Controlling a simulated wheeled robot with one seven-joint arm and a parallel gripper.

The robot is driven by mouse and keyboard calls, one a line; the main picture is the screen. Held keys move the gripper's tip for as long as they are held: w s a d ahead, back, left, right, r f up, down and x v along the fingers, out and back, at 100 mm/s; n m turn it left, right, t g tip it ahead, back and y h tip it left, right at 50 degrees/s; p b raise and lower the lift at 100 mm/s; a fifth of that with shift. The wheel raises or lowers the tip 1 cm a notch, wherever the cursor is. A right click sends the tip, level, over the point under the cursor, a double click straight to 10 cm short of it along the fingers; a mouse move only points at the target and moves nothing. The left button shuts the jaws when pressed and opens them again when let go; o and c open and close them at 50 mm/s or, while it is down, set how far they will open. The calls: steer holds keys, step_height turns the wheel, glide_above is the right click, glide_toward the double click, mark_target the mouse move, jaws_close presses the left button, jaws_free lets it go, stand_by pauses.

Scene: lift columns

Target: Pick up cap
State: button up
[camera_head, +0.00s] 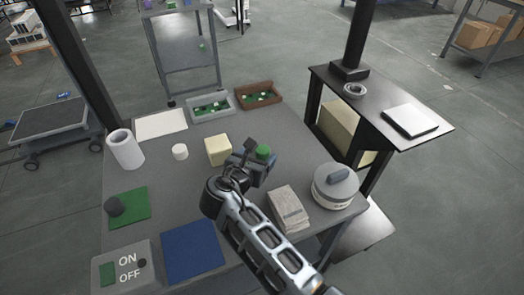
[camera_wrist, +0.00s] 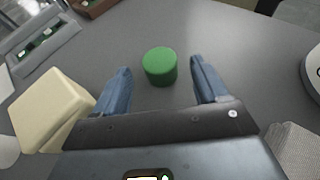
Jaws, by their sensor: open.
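A small green round cap (camera_wrist: 160,66) stands on the grey table. It also shows in the head view (camera_head: 264,151), partly hidden by my gripper. My gripper (camera_wrist: 161,78) is open, with its two blue fingers apart. In the wrist view the green cap appears between the fingertips, with a gap on each side. In the head view my gripper (camera_head: 258,163) is over the table, right beside the cap. I cannot tell how high the fingertips are above the table.
A cream block (camera_head: 218,150) is close to the left of my gripper. A stack of papers (camera_head: 288,208) and a round lidded container (camera_head: 335,187) stand to the right. Grey (camera_head: 212,106) and brown (camera_head: 258,95) trays lie behind. A small white cylinder (camera_head: 180,152) stands farther left.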

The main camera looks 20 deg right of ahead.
steer(key=shift+x, duration=0.85)
steer(key=shift+c, duration=0.2)
steer(key=c, duration=1.1)
